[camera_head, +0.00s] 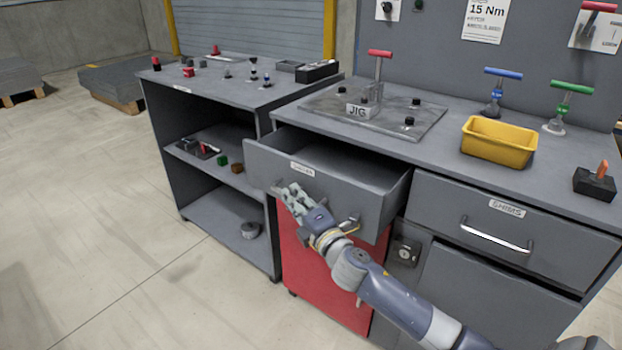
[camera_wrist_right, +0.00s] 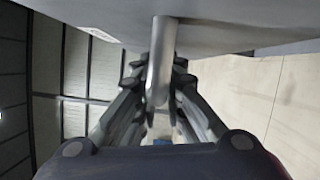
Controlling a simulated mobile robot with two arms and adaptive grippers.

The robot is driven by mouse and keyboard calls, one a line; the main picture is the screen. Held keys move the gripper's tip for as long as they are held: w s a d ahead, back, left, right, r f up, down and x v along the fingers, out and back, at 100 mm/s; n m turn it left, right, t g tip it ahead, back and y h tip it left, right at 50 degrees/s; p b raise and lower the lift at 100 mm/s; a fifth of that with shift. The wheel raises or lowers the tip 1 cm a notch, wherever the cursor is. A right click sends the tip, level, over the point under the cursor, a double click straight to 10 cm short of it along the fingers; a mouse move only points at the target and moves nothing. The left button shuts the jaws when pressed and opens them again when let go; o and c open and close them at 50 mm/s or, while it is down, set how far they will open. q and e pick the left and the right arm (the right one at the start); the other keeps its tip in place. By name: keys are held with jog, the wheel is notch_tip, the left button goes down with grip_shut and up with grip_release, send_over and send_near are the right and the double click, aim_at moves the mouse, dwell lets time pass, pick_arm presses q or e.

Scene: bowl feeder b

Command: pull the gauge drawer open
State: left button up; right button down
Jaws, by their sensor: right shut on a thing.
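The gauge drawer (camera_head: 345,188) is the grey drawer under the left part of the bench. It stands pulled out, with its front well ahead of the bench face and its side wall showing. Its small label (camera_head: 302,169) is too blurred to read. My right gripper (camera_head: 290,192) is at the drawer front, below the label. In the right wrist view, its fingers (camera_wrist_right: 158,72) are shut on the metal drawer handle (camera_wrist_right: 161,48), one on each side of the bar. In the head view the gripper mostly hides the handle. My left gripper is not in view.
A closed SHIMS drawer (camera_head: 515,225) is to the right. A red cabinet front (camera_head: 318,285) is below the open drawer. On the bench top are a jig plate (camera_head: 335,108) and a yellow bin (camera_head: 498,142). An open shelf unit (camera_head: 215,205) stands left; the floor (camera_head: 100,230) is clear.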

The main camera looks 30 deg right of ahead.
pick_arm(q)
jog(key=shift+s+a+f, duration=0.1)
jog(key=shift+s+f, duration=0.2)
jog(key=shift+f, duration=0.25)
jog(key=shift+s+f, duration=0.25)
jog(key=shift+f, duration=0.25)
pick_arm(e)
jog(key=s+a, duration=0.4)
jog(key=a, duration=0.7)
jog(key=s+a, duration=0.5)
jog(key=a, duration=0.5)
jog(key=shift+a, duration=0.4)
jog(key=c, duration=1.7)
grip_release()
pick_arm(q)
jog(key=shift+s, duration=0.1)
pick_arm(e)
jog(key=s, duration=0.8)
jog(key=s+f, duration=0.1)
jog(key=s, duration=0.3)
